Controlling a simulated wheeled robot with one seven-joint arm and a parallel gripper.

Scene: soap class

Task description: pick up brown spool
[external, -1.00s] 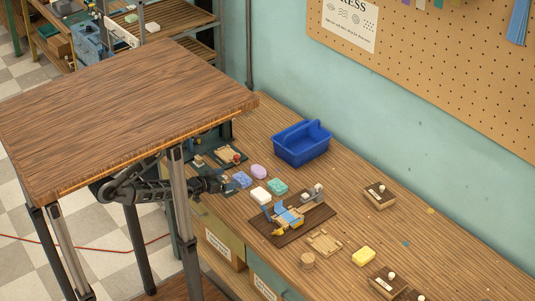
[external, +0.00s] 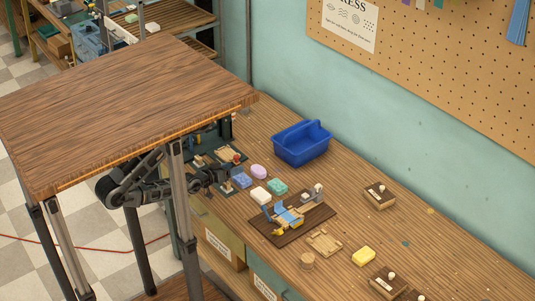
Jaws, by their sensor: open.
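A small round light-brown piece (external: 307,260), which looks like the brown spool, stands on the workbench near its front edge, right of the picture's middle. My gripper (external: 228,175) is above the front edge of the bench, left of the soap bars and well apart from the spool. Its fingers are small and dark here; it is open, and I see nothing held in it. The tall table partly hides my arm.
Soap bars, including a white one (external: 260,194), lie right of my gripper. A blue bin (external: 302,143) stands behind. The tall table (external: 120,110) overhangs my arm.

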